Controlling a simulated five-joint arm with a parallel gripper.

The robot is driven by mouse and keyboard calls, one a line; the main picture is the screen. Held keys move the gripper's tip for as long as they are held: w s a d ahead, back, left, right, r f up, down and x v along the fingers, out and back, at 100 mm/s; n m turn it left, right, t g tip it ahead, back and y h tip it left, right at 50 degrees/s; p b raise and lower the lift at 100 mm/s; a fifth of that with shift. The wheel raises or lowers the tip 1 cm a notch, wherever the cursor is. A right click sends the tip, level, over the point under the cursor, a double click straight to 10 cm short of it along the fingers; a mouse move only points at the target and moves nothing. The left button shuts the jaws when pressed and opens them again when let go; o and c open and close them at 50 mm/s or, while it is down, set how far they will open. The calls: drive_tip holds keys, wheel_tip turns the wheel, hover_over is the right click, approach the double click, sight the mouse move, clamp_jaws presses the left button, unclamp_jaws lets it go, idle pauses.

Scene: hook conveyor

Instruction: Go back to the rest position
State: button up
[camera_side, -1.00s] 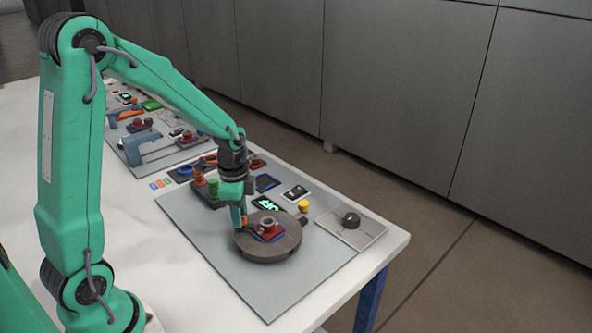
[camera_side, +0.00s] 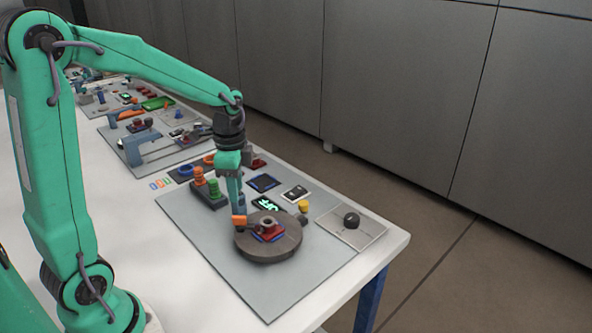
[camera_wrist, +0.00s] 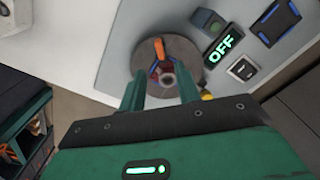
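A red part with a grey ring (camera_side: 268,227) sits on the turntable, above a blue edge. The ring also shows in the wrist view (camera_wrist: 168,79), between and beyond the fingers. An orange piece (camera_wrist: 159,48) lies beside the ring there. In the side view, orange shows right at the fingertips, and I cannot tell whether they touch it.
A display reading OFF (camera_wrist: 222,46), a blue-edged pad (camera_wrist: 276,22) and a black-and-white switch (camera_wrist: 242,69) lie near the turntable. Orange and green stacks (camera_side: 199,178) stand behind my gripper. A dark ball on a plate (camera_side: 351,220) is at the right. The front of the grey mat is clear.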

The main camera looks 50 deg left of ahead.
idle(0.3)
drive_tip(key=s+d+r+n+t, duration=0.5)
drive_tip(key=s+d+r+n, duration=0.3)
drive_tip(key=s, duration=0.4)
drive_tip(key=shift+s+d+r+n+t, duration=0.2)
drive_tip(key=shift+s+r+n+t, duration=0.15)
drive_tip(key=shift+r+n, duration=0.35)
